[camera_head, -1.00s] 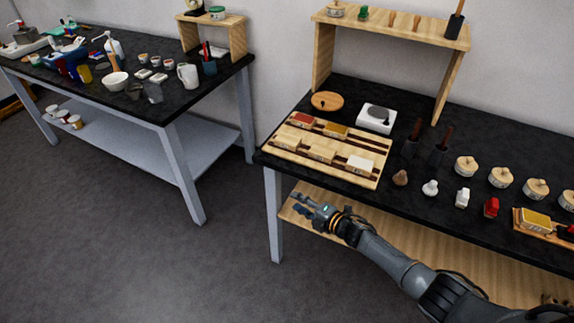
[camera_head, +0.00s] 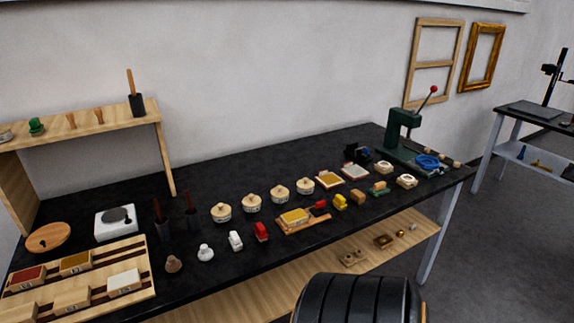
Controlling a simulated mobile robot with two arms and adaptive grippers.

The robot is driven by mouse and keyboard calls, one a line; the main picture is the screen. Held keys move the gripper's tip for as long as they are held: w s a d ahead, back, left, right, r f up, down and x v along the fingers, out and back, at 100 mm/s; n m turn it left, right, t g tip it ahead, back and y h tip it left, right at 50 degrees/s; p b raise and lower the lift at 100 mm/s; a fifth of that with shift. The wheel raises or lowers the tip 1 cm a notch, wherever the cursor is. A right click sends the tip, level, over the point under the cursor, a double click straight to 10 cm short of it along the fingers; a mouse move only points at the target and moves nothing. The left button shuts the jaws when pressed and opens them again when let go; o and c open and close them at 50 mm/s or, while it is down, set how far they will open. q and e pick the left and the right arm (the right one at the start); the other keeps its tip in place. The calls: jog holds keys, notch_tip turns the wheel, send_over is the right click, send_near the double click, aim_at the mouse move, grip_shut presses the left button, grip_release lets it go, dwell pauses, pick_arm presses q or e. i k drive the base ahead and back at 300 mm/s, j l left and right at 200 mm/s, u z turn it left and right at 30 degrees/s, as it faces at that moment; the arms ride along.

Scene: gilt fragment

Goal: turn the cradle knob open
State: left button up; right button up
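No part can be told for certain as the cradle knob at this size. A low wooden holder (camera_head: 309,225) with a yellow-topped block (camera_head: 294,216) lies near the front middle of the black table (camera_head: 345,147). A small red part (camera_head: 320,204) is at the right end of this block; I cannot tell whether it turns. Neither gripper shows. Only a dark rounded arm link of mine is at the bottom edge, in front of the table.
A green press (camera_head: 400,140) with a red-tipped lever stands at the right end. Several round wooden-lidded jars (camera_head: 251,204) line the middle. A wooden tray (camera_head: 138,253) of blocks and a wooden shelf stand left. The back middle of the table is clear.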

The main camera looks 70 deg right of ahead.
aim_at(319, 206)
jog(key=i+l+z, duration=0.8)
jog(key=i, duration=0.2)
